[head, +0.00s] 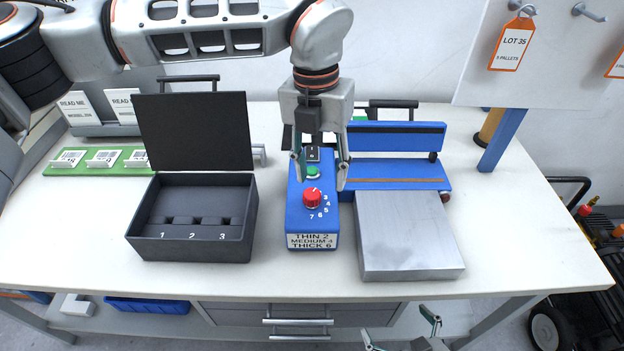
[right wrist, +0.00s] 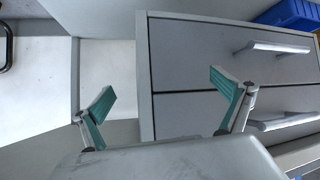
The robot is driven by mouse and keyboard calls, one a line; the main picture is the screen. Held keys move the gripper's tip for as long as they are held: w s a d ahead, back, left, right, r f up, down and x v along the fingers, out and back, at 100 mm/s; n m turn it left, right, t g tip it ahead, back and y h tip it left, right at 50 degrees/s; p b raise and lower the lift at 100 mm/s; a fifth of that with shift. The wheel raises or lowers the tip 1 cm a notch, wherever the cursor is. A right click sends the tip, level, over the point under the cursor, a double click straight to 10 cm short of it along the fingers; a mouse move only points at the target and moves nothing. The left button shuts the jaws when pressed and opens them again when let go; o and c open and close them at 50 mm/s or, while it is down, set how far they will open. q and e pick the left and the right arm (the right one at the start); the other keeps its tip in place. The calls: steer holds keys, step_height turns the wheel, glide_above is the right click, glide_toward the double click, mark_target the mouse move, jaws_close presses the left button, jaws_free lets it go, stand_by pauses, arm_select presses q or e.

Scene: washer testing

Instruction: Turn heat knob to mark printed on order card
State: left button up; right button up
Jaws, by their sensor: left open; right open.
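The red heat knob (head: 313,198) sits on top of a blue sealer unit (head: 297,232), with printed numbers around its right and lower sides. A pale mark shows near the knob's upper edge; its exact setting is too small to tell. A label (head: 313,241) on the unit's front reads THIN 2, MEDIUM 4, THICK 6. My left gripper (head: 321,180) is open, pointing down above and just behind the knob, apart from it. My right gripper (head: 400,332) is open and empty below the table's front edge; it also shows in the right wrist view (right wrist: 163,106). I cannot identify the order card.
An open black case (head: 145,236) with slots 1, 2, 3 stands left. A metal plate (head: 410,240) lies right of the knob. An orange-edged LOT 35 tag (head: 511,44) hangs on a board. Drawers (right wrist: 195,55) face my right gripper. The front table strip is clear.

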mark_target(312, 193)
arm_select(q)
steer(key=shift+w+a+r, duration=0.3)
steer(key=shift+w+a, duration=0.3)
steer(key=shift+w, duration=0.15)
steer(key=shift+w+a+t+y, duration=0.15)
steer(key=shift+a+t+y, duration=0.05)
steer(key=shift+t+y, duration=0.1)
step_height(312, 193, down, 8)
steer(key=shift+r, duration=0.2)
steer(key=c, duration=1.1)
